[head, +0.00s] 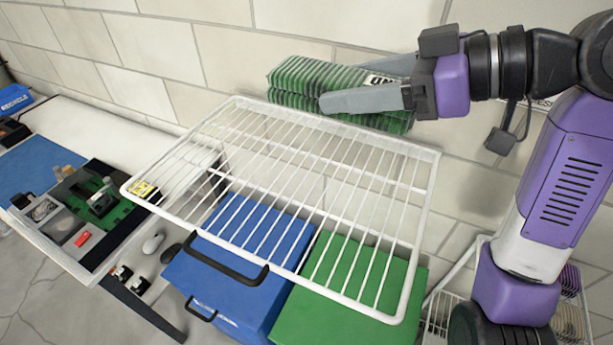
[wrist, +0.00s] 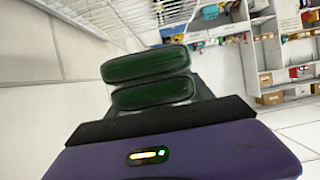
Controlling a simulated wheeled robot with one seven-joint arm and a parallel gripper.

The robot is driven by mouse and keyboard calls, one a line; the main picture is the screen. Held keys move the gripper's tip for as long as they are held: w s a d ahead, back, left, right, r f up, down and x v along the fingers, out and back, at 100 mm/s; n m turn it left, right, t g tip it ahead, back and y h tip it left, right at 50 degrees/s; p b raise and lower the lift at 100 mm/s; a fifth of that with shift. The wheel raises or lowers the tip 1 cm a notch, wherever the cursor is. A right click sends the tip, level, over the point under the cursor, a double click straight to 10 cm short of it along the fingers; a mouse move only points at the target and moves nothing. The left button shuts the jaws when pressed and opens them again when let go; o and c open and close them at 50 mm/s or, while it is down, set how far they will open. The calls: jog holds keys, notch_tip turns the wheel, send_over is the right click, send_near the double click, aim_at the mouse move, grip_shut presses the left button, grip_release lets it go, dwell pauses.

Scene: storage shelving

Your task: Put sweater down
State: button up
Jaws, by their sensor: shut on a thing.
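The sweater is a folded green striped bundle (head: 300,82) with a white patch and dark lettering. In the head view it is at the back edge of the white wire shelf (head: 236,104), near the wall. My gripper (head: 345,88) is shut on the sweater, coming from the right, with one grey finger across its near side. The other finger is partly hidden behind the sweater. In the wrist view the sweater's rounded green folds (wrist: 148,80) stick out past the gripper. I cannot tell whether the sweater touches the wire shelf.
A table (head: 130,150) with a blue mat and small parts stands at left. A block wall (head: 150,50) runs close behind.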

aim_at(340, 203)
notch_tip(340, 203, down, 19)
jog(key=shift+f+p, duration=0.1)
jog(key=shift+p, duration=0.3)
jog(key=shift+f, duration=0.1)
jog(key=o, duration=1.7)
jog(key=shift+c, duration=0.2)
jog(key=shift+r, duration=0.2)
jog(key=b+v, duration=0.1)
jog(key=v, duration=1.1)
jog(key=shift+f, duration=0.1)
